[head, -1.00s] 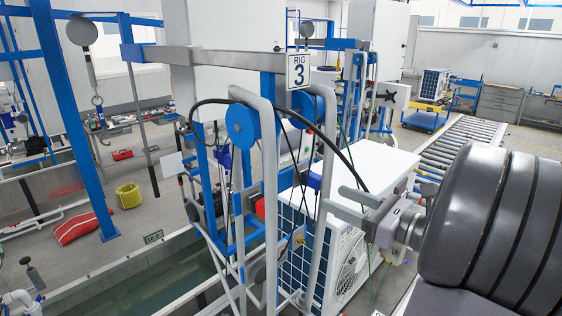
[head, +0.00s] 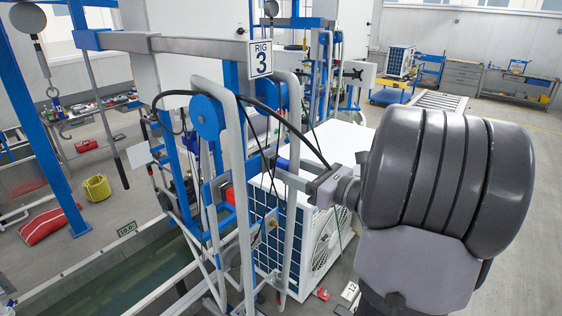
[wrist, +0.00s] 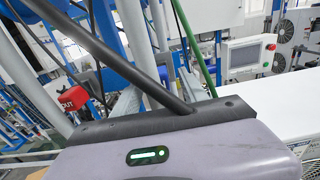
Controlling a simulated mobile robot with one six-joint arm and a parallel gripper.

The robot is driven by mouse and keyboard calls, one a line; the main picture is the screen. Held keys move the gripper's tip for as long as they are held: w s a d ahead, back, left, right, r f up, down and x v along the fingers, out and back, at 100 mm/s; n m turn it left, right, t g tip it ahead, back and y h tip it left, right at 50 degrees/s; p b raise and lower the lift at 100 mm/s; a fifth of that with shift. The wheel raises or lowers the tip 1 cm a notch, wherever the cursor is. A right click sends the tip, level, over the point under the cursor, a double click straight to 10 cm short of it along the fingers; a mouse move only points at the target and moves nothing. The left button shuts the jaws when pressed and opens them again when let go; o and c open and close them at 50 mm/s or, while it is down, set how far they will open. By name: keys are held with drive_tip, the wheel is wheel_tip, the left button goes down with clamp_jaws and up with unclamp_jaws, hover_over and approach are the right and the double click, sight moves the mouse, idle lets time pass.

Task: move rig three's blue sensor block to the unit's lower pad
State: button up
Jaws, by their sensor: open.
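The rig three frame (head: 240,150) stands in front of me, marked by a RIG 3 sign (head: 261,59). My gripper (head: 281,170) is open and reaches left into the frame beside its grey upright tubes. A small blue piece (head: 283,163) shows by the fingertips and may be the sensor block; I cannot tell whether it touches them. In the wrist view my gripper's grey fingers (wrist: 160,97) point away from me, partly behind a dark hose. The white unit (head: 345,142) stands behind the frame, with a blue finned side and a fan grille. I cannot make out its lower pad.
A black hose (head: 290,120) arcs over my gripper. A red OUT tag (wrist: 73,98) hangs left of the fingers in the wrist view. A water trough (head: 130,270) lies at the lower left. A screen panel (wrist: 248,57) stands behind at the right. Floor is clear at the far right.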

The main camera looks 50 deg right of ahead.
sight(291, 169)
drive_tip(key=shift+w, duration=1.15)
drive_tip(key=shift+a, duration=0.1)
idle(0.4)
clamp_jaws()
idle(0.7)
drive_tip(key=shift+s, duration=0.15)
idle(0.5)
drive_tip(key=shift+s+d+b, duration=0.15)
drive_tip(key=shift+s+b, duration=0.3)
drive_tip(key=shift+s, duration=1)
drive_tip(key=shift+s+d+b, duration=0.15)
drive_tip(key=shift+s+b, duration=0.3)
drive_tip(key=shift+s, duration=1)
